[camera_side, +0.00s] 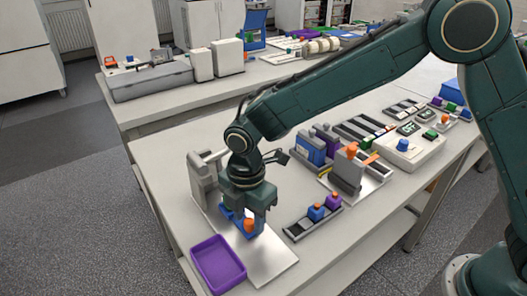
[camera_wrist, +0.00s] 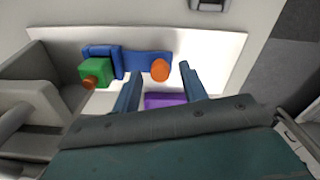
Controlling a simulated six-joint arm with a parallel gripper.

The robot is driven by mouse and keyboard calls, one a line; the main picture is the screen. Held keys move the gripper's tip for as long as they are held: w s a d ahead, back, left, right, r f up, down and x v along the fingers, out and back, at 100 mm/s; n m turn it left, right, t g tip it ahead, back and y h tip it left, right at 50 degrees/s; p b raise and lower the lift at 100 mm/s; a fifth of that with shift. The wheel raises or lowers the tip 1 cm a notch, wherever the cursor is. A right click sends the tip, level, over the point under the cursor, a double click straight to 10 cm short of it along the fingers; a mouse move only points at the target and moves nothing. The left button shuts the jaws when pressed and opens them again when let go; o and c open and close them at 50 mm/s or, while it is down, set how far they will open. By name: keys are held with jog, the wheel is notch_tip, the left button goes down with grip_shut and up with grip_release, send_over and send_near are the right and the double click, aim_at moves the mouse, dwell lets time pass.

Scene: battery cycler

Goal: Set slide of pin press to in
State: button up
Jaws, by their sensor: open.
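The pin press stands on a pale plate, with a grey upright body (camera_side: 203,181) at its back left. A blue slide (camera_wrist: 147,62) lies flat on the plate with a round orange knob (camera_wrist: 160,70) near its end. The knob also shows in the side view (camera_side: 249,225). A green block with an orange tip (camera_wrist: 93,72) sits beside the grey body in the wrist view. My gripper (camera_side: 247,222) points down over the slide. In the wrist view its open fingers (camera_wrist: 159,74) have the knob between their tips; contact is not clear.
A purple tray (camera_side: 218,264) stands left of the plate. A rack with blue and purple blocks (camera_side: 313,217) stands to the right. A grey stand with an orange top (camera_side: 348,170) is farther right. A purple patch (camera_wrist: 165,99) shows between my fingers; I cannot tell what it is.

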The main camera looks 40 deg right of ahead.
jog(key=shift+r, duration=0.1)
notch_tip(320, 180, up, 14)
jog(key=shift+f, duration=0.2)
dwell(0.5)
jog(key=shift+d, duration=0.1)
jog(key=c, duration=0.7)
jog(key=shift+d+f, duration=0.15)
grip_shut()
jog(key=s+d+f+m+t+y, duration=0.1)
jog(key=s+d+f+t+y, duration=0.3)
jog(key=s, duration=0.7)
jog(key=shift+d+f+y, duration=1)
jog(key=shift+d+f, duration=0.15)
jog(key=shift+d, duration=0.45)
